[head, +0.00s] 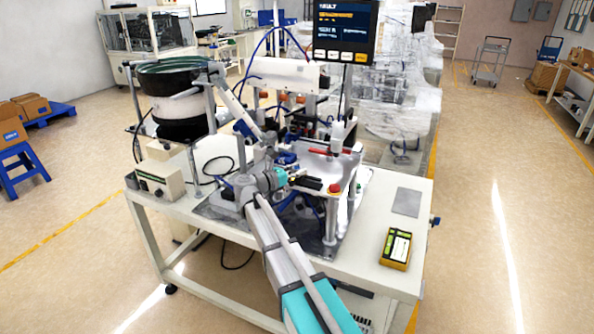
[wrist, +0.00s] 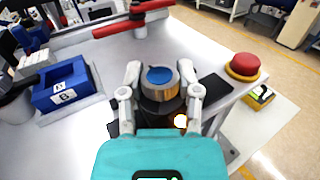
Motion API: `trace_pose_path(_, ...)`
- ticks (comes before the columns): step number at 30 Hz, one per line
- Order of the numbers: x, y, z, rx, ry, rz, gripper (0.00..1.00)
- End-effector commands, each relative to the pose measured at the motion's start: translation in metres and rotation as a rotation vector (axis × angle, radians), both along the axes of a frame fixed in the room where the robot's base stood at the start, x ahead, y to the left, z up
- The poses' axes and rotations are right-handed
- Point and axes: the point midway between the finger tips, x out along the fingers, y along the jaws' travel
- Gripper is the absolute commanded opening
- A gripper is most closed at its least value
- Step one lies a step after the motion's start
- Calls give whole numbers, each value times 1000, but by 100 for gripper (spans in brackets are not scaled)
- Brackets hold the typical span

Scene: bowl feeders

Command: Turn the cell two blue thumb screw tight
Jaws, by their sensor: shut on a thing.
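In the wrist view, a round metal knob with a blue top, the blue thumb screw (wrist: 159,77), stands between my fingers. My gripper (wrist: 160,88) is shut on it, with one silver finger against each side. The screw's lower part is hidden behind the dark palm of my gripper. In the head view, my gripper (head: 314,184) reaches in at the front of the machine fixture, left of a red button. The screw cannot be made out there.
A red push button (wrist: 243,67) is right of my gripper, beside a dark pad (wrist: 215,88). A blue labelled block (wrist: 64,88) stands at left, and a red lever (wrist: 134,20) is beyond.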

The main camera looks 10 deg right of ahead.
Motion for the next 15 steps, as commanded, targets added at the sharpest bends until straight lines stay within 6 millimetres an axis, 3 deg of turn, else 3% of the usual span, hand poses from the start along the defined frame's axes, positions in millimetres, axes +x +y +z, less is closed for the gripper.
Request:
trace_pose_path(12,1,0,1,-2,-1,-39,0)
trace_pose_path(13,1,0,1,-2,-1,-39,49)
trace_pose_path(15,1,0,0,-2,-1,-39,62)
